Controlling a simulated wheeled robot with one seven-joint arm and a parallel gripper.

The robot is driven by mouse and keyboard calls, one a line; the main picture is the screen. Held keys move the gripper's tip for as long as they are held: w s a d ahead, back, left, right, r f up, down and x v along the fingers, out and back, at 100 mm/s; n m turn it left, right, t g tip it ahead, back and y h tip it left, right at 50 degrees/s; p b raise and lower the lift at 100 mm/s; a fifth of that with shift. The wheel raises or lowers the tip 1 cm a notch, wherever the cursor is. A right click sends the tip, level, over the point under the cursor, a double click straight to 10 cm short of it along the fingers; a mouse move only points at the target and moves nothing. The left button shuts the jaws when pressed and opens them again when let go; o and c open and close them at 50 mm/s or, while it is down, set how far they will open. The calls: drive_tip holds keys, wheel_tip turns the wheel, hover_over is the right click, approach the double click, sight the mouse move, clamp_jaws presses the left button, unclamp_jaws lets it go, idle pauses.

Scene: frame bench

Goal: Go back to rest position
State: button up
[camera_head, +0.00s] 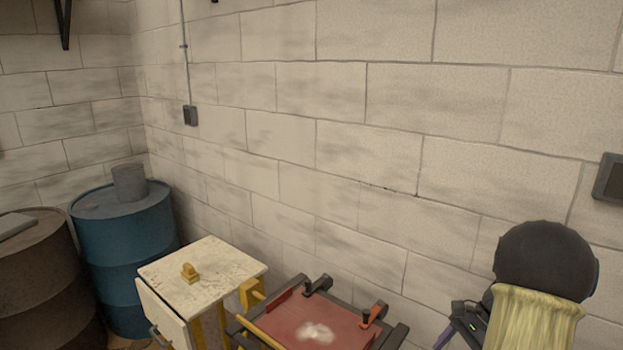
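At the lower right is a rounded dark shape with a pale yellow ribbed part below it, which looks like part of my arm. The bench (350,333) has a red top with a pale patch, dark rails and orange-and-black clamps. It stands left of this dark piece and runs out of view below.
A worn white cabinet (225,262) with a small yellow block (189,271) on top stands left of the bench. A blue barrel (125,245) carrying a grey can (129,183) and a brown barrel (40,285) are further left. A block wall (330,150) closes off the back.

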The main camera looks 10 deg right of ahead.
drive_tip(key=s+a+r+n+t+h, duration=0.1)
drive_tip(key=s+a+n+h, duration=0.1)
drive_tip(key=a+n, duration=0.6)
drive_tip(key=s+a+r+n+t+h, duration=0.1)
drive_tip(key=s+a+n+h, duration=0.2)
drive_tip(key=a+n, duration=0.6)
drive_tip(key=a, duration=0.7)
drive_tip(key=shift+s+a+h, duration=0.3)
drive_tip(key=shift+s, duration=0.1)
